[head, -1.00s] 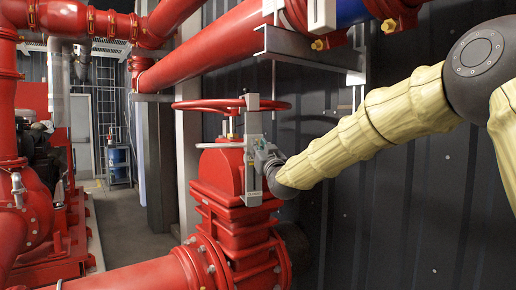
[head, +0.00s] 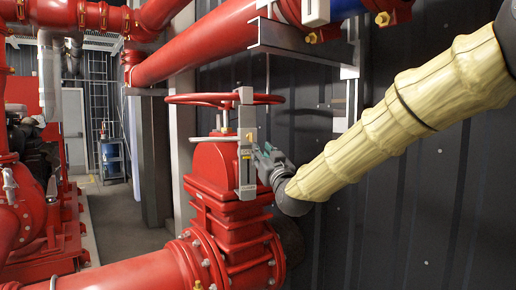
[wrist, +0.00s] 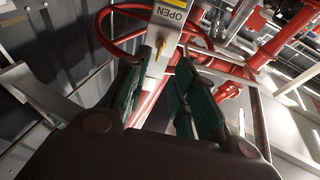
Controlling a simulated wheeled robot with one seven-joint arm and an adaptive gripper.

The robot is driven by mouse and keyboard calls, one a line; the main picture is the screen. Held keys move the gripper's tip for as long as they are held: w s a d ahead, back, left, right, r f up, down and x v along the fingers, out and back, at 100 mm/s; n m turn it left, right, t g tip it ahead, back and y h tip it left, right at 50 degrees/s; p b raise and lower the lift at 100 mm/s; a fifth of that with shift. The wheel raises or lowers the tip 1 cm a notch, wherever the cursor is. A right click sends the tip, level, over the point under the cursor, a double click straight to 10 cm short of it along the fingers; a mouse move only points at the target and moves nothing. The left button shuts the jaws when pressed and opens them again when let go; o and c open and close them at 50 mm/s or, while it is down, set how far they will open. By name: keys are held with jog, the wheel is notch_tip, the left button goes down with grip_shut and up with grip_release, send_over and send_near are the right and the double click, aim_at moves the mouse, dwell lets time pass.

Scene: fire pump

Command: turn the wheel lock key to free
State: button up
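The grey wheel lock (head: 246,150) hangs upright on the rim of the red handwheel (head: 190,98), above the red valve. In the wrist view, the lock (wrist: 172,15) has an OPEN label. A small brass-yellow key (wrist: 160,48) stands out from its face, just beyond my fingertips. In the head view, a small yellow spot on the lock face seems to be the key. My gripper (head: 262,156) is just right of the lock. In the wrist view, my gripper (wrist: 160,75) is open, with green-padded fingers apart and nothing between them. Whether a finger touches the lock I cannot tell.
The red valve body (head: 222,190) and a large flanged pipe (head: 150,272) lie below the lock. A dark ribbed wall (head: 400,210) stands close behind and right of my arm. Red pipes (head: 205,45) run overhead. An open walkway (head: 118,215) lies at the left.

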jog(key=shift+v, duration=1.3)
jog(key=s+d+f+m+g+h, duration=0.1)
jog(key=s+d+f+g, duration=0.1)
jog(key=f, duration=1.2)
jog(key=s+d+f+g+h, duration=0.1)
jog(key=s+d+f+g, duration=0.15)
jog(key=f, duration=1.15)
jog(key=s+d+f+m+g+h, duration=0.1)
jog(key=f+g, duration=0.2)
jog(key=f, duration=1.1)
jog(key=s+d+f+g+h+p, duration=0.1)
jog(key=s+d+f+g, duration=0.1)
jog(key=s+f, duration=0.6)
jog(key=s+d+f+g, duration=0.25)
jog(key=s+f, duration=0.35)
jog(key=f, duration=0.5)
jog(key=s+d+f+g+h, duration=0.1)
jog(key=s+f, duration=0.4)
jog(key=s, duration=0.7)
jog(key=s+d+f+m+g, duration=0.1)
jog(key=s+d+f+g, duration=0.3)
jog(key=s, duration=0.8)
jog(key=s+d+f+g+h, duration=0.1)
jog(key=s+d+f+g, duration=0.2)
jog(key=s+f, duration=0.4)
jog(key=s+p, duration=0.1)
jog(key=s, duration=0.4)
jog(key=shift+d+f+m+g+h, duration=0.25)
jog(key=shift+f+m+g+h, duration=0.05)
jog(key=shift+f+m, duration=0.1)
